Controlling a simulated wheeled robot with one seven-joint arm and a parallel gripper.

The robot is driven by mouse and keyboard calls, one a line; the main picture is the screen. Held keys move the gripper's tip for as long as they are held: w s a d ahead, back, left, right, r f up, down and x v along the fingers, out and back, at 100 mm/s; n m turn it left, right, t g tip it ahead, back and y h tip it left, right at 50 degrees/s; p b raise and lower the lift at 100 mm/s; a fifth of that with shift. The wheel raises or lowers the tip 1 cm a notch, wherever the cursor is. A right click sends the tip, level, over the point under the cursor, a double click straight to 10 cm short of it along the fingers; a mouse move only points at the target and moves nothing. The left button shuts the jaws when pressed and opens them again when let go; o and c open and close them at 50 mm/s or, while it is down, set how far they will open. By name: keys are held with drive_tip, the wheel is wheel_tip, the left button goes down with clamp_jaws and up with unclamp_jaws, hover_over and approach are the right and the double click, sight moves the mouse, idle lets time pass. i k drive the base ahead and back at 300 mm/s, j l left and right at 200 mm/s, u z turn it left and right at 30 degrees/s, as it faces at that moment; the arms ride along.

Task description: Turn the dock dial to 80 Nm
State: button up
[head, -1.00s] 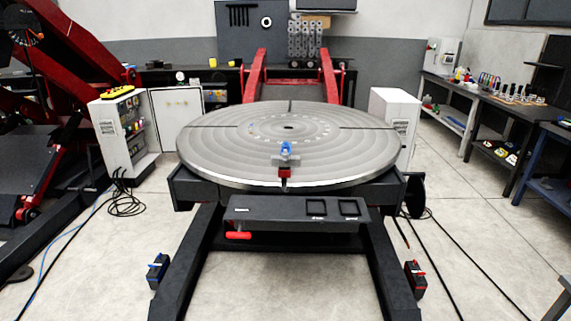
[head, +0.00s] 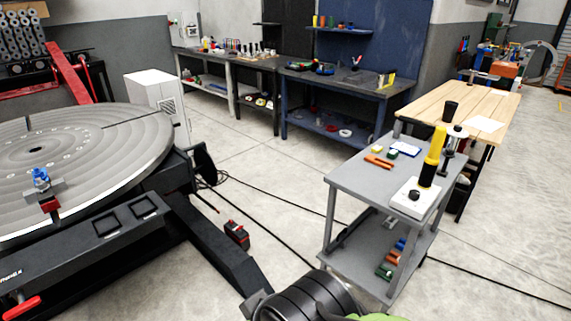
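A white dock (head: 428,201) sits on the top of a grey cart at the right. A small dark round knob (head: 414,196) on its front part may be the dial. Its marks and setting are too small to read. A yellow and black tool (head: 433,158) stands upright on or in the dock. A black round part of my arm shows at the bottom edge. My gripper's fingers are not visible.
The grey cart (head: 345,184) also holds an orange piece (head: 379,162) and small items. A wooden bench (head: 470,103) stands behind it. The big round positioner table (head: 120,130) is at the left. Open floor lies between positioner and cart, crossed by black cables.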

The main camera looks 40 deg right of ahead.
sight(414, 194)
drive_tip(key=z, duration=2.35)
